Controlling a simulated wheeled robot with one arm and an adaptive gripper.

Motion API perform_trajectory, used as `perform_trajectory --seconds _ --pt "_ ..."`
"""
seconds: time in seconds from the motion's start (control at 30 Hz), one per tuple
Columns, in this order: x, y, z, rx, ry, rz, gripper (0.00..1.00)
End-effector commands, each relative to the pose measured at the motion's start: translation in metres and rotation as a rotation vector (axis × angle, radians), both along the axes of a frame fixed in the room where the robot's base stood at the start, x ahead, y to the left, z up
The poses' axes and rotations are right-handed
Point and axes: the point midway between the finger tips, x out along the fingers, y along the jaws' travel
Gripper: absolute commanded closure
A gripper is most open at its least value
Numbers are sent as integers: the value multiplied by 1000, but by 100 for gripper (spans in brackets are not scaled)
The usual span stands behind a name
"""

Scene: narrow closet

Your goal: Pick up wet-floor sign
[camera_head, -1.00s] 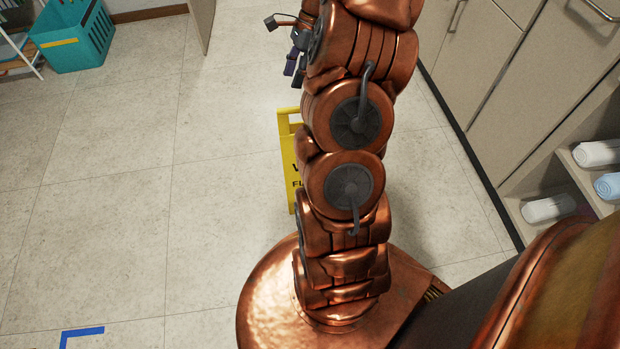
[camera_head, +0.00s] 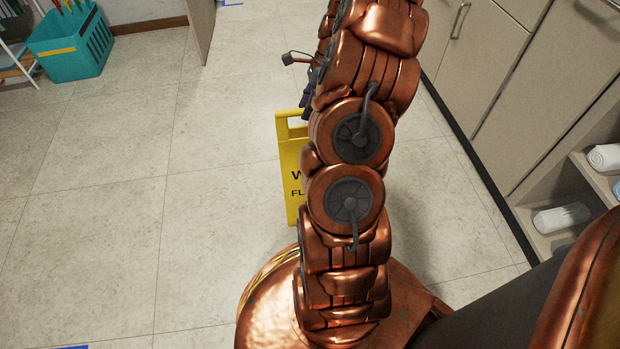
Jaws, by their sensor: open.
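The yellow wet-floor sign (camera_head: 290,165) stands upright on the tiled floor. Its left edge, part of its top handle and some black letters show, and my copper arm hides the rest. My gripper (camera_head: 308,100) shows only in part at the left side of the upper arm. A dark finger and a small bracket stick out there, above the sign's top in the picture. The gripper appears apart from the sign, and it is open. What lies between its fingers is hidden.
A teal basket (camera_head: 70,42) stands at the far left beside a white rack. Beige cabinets (camera_head: 490,75) line the right side, with open shelves holding rolled towels (camera_head: 562,217). A panel edge (camera_head: 201,25) stands at the back. The floor on the left is clear.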

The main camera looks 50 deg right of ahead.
Motion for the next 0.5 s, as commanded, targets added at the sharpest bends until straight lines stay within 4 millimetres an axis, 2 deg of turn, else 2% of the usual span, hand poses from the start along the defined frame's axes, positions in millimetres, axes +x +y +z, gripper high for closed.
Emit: perform_trajectory --seconds 0.03,0.13,0.5 --pt "1 4 -10 2 2 2 48" --pt "2 7 -16 0 0 1 48" --pt "3 7 -15 -1 -2 0 48"
